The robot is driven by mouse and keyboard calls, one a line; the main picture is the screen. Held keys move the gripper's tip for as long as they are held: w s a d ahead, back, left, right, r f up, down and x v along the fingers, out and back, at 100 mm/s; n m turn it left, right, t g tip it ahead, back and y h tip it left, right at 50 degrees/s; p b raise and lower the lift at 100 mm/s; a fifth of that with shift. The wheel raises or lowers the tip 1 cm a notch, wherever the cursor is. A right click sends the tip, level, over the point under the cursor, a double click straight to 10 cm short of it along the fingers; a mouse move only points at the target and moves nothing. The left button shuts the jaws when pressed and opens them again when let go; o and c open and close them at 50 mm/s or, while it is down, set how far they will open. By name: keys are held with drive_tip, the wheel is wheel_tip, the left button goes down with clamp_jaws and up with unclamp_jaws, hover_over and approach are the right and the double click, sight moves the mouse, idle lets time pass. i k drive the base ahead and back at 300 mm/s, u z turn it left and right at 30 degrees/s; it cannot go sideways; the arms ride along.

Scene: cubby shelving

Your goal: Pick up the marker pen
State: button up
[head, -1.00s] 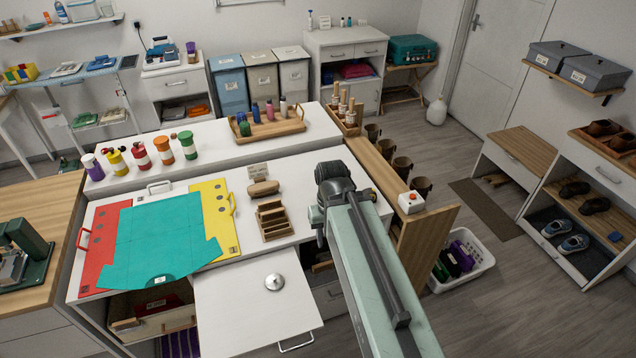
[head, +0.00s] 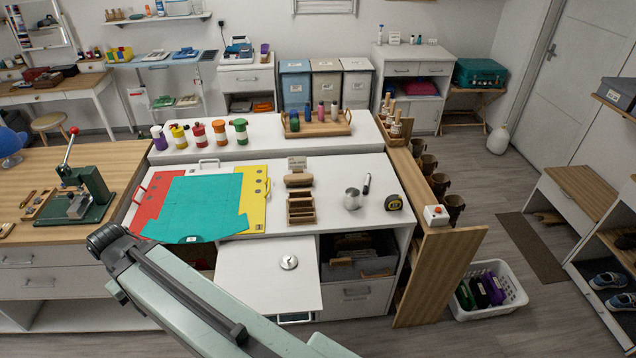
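A small dark and white pen-like thing (head: 367,184), which looks like the marker pen, shows on the white worktop (head: 330,172) in the head view. It is slightly tilted, just right of a metal cup (head: 352,200). I cannot tell whether it touches the cup, stands or lies. My arm crosses the lower left of the view, well left of the pen. The fingers of my gripper are not visible.
A tape measure (head: 393,203) lies right of the cup, and a wooden rack (head: 301,207) stands left of it. A teal sheet (head: 200,205) covers part of the worktop. An open white drawer or board (head: 262,275) juts out in front.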

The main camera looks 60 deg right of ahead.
sight(364, 189)
drive_tip(key=u, duration=2)
drive_tip(key=k, duration=2.05)
drive_tip(key=z, duration=1.05)
drive_tip(key=i, duration=1)
drive_tip(key=u, duration=0.1)
